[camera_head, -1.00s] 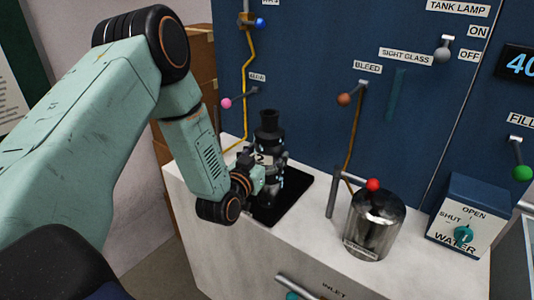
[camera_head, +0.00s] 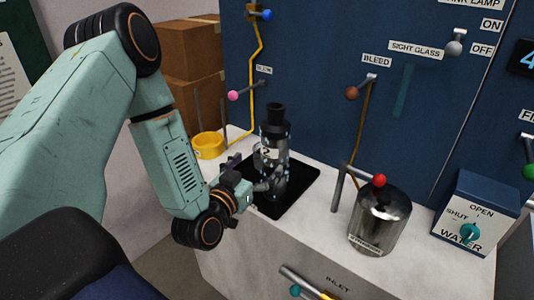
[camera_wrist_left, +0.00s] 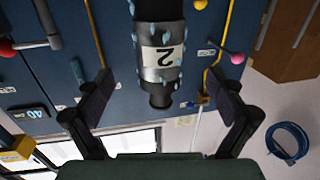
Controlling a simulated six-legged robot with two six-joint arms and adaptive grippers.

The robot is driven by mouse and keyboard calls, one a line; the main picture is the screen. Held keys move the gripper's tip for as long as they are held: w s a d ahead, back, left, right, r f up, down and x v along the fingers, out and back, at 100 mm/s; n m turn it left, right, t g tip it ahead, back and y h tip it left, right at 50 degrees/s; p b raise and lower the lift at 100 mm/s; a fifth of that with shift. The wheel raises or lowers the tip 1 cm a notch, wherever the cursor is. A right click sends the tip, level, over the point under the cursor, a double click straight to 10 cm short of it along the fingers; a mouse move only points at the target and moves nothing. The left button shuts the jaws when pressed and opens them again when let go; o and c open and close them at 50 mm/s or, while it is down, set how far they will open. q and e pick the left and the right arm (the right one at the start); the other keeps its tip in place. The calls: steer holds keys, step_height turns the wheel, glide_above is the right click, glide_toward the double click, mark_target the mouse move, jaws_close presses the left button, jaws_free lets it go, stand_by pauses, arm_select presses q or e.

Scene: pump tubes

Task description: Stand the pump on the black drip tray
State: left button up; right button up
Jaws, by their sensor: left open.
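The pump (camera_head: 273,150) is a dark cylinder with a narrower black top and a white label marked 2. It stands upright on the black drip tray (camera_head: 300,190), on the white counter. My left gripper (camera_head: 252,172) is open just left of the pump and in front of it, with its fingers spread. In the left wrist view the pump (camera_wrist_left: 160,50) appears upside down, beyond and between the open fingers (camera_wrist_left: 160,88), with gaps on both sides. The pump's lower end is cut off there. My right gripper is not in view.
A yellow ring-shaped item (camera_head: 208,146) lies on the counter's left end. A water valve box (camera_head: 474,222) stands at the right. The blue panel (camera_head: 320,70) rises behind.

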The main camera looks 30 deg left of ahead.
mark_target(269, 144)
arm_select(q)
steer(key=s, duration=0.3)
steer(key=shift+s+d+r, duration=0.1)
steer(key=shift+d+r, duration=0.05)
steer(key=shift+d, duration=0.05)
steer(key=shift+a, duration=0.1)
steer(key=w, duration=0.7)
steer(key=w+a, duration=0.1)
steer(key=w, duration=0.3)
steer(key=shift+w+f+b, duration=0.1)
steer(key=shift+f+b, duration=0.1)
steer(key=shift+b, duration=0.1)
steer(key=shift+w+a+r, duration=0.1)
steer(key=shift+w+r, duration=0.3)
steer(key=shift+r, duration=0.95)
